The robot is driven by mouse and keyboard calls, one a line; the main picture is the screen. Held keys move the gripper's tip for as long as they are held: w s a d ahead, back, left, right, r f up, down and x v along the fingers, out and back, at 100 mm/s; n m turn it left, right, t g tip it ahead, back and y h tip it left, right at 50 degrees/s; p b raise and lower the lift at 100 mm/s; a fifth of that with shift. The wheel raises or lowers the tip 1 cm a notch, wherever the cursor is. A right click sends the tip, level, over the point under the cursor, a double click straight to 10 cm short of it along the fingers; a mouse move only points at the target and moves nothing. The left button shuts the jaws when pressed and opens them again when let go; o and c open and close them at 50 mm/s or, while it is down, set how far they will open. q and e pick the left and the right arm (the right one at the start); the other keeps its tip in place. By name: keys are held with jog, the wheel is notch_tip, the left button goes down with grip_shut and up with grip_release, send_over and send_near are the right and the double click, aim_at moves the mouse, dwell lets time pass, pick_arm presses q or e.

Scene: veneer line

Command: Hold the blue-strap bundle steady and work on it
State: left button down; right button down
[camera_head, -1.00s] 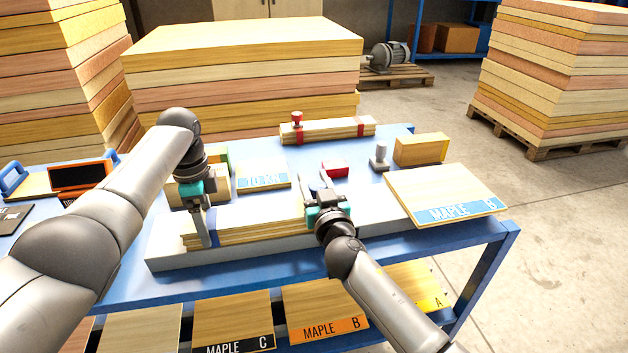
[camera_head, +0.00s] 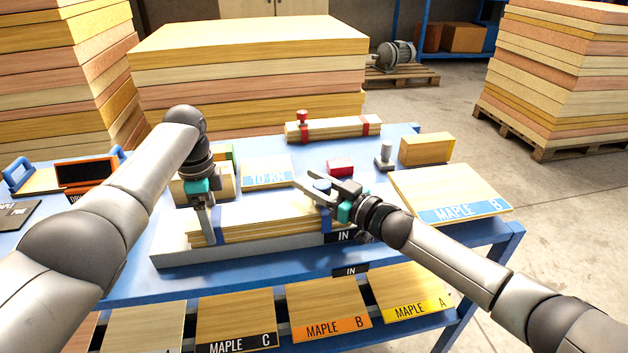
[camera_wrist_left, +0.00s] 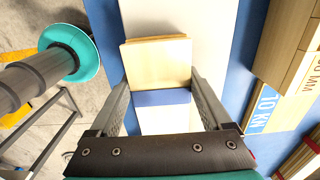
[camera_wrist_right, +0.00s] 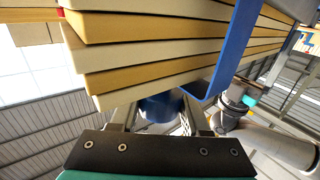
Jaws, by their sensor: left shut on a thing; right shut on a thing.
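The blue-strap bundle (camera_head: 265,226), a stack of thin veneer sheets, lies on a pale raised bed on the blue table. Blue straps show near its left end (camera_head: 217,222) and right end (camera_head: 327,222). My left gripper (camera_head: 206,232) points down and is shut across the bundle by the left strap; the left wrist view shows a finger on each side of the stack (camera_wrist_left: 158,62). My right gripper (camera_head: 310,188) lies sideways over the right end, shut on a blue knob (camera_head: 322,184). The knob (camera_wrist_right: 160,105) sits between its fingers in the right wrist view; its fingertips are partly hidden.
A red-strap bundle (camera_head: 345,129) with a red knob lies behind. A red block (camera_head: 340,167), a grey post (camera_head: 384,157), a wooden block (camera_head: 425,148) and the MAPLE B board (camera_head: 447,190) are close to my right arm. A 10 KN board (camera_head: 267,171) lies behind the bundle.

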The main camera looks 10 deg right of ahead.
aim_at(330, 192)
jog(key=shift+s+a+n+g+y, duration=0.15)
jog(key=shift+n+g+y, duration=0.3)
jog(key=shift+y, duration=0.1)
jog(key=shift+s+a+n+g+y, duration=0.1)
jog(key=shift+a+n+g+y, duration=0.05)
jog(key=shift+n+g+y, duration=0.35)
jog(key=shift+c, duration=1.9)
grip_release()
jog(key=shift+d, duration=0.1)
jog(key=v, duration=1)
jog(key=shift+s+d, duration=0.1)
jog(key=shift+d, duration=0.05)
jog(key=shift+v, duration=0.85)
